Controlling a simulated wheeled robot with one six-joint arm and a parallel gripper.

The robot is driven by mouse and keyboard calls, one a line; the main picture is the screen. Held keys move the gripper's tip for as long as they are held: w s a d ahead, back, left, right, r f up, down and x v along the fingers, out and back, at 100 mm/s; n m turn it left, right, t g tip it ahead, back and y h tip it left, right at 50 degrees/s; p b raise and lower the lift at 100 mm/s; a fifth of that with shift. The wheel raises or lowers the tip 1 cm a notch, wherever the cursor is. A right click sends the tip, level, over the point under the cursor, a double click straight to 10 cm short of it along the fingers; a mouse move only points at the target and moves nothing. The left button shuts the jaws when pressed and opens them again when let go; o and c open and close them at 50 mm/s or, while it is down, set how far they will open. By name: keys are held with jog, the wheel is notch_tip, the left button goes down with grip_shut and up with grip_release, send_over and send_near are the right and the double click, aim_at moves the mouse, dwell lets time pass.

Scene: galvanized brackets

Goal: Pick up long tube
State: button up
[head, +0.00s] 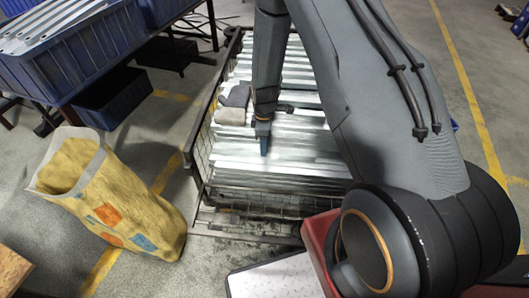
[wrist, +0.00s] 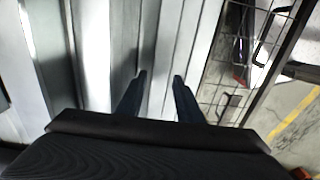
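Long, shiny galvanized metal pieces (head: 240,162) lie side by side in a wire-mesh crate (head: 200,172) in the head view. I cannot tell which of them is the long tube. My gripper (head: 264,150) points down over the pieces near the middle of the crate. In the wrist view my gripper (wrist: 160,76) has its two fingers apart, with nothing clearly held between them. Long metal pieces (wrist: 152,35) run away from me below and between the fingertips. I cannot tell whether the fingertips touch the metal. My arm hides the crate's right part.
Grey and tan cloth-like items (head: 232,107) lie on the metal, left of my gripper. A yellow bag (head: 125,205) stands left of the crate. Blue bins (head: 75,60) with metal strips are at upper left. The crate's mesh side (wrist: 225,70) is right in the wrist view.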

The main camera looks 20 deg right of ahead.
jog(key=shift+f, duration=1.1)
grip_shut()
jog(key=shift+r, duration=0.1)
